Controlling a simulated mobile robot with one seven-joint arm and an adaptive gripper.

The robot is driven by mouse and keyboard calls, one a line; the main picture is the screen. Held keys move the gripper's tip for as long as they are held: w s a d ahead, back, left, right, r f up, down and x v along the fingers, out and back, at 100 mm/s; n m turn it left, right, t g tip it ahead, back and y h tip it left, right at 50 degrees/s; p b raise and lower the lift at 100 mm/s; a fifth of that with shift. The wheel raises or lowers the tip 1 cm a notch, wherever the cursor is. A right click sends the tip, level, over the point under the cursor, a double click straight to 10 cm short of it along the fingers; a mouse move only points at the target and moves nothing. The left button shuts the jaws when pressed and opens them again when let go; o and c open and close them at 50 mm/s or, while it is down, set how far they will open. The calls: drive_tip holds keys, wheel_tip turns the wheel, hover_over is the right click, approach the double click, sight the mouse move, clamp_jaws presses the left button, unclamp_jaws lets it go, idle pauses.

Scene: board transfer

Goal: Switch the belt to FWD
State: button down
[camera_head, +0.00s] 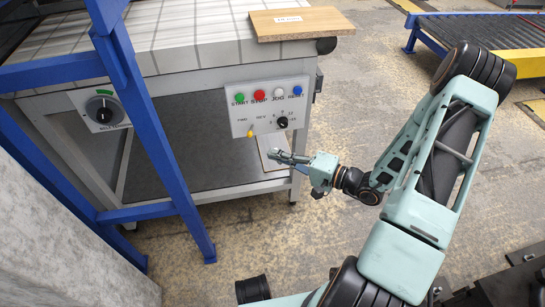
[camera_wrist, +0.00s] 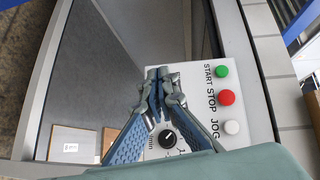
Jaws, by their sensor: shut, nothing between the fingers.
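The white control panel (camera_head: 268,105) is on the front of the belt frame. Its FWD/REV switch has a small yellow lever (camera_head: 250,133) below the FWD and REV labels; I cannot tell which side it is set to. My gripper (camera_head: 272,155) is shut and empty, below and a little right of the lever in the head view. In the wrist view my gripper (camera_wrist: 158,76) has its fingertips together in front of the panel (camera_wrist: 194,78). The lever does not show there; the fingers may hide it.
The panel carries green START (camera_head: 239,97), red STOP (camera_head: 260,95), white JOG (camera_head: 278,94) and blue RESET (camera_head: 297,90) buttons, and a black speed knob (camera_head: 282,122) close to the lever. A blue post (camera_head: 145,125) stands left. A wooden board (camera_head: 300,22) lies on top.

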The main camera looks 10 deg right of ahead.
drive_tip(key=shift+s+d, duration=0.15)
drive_tip(key=shift+s, duration=0.3)
idle(0.4)
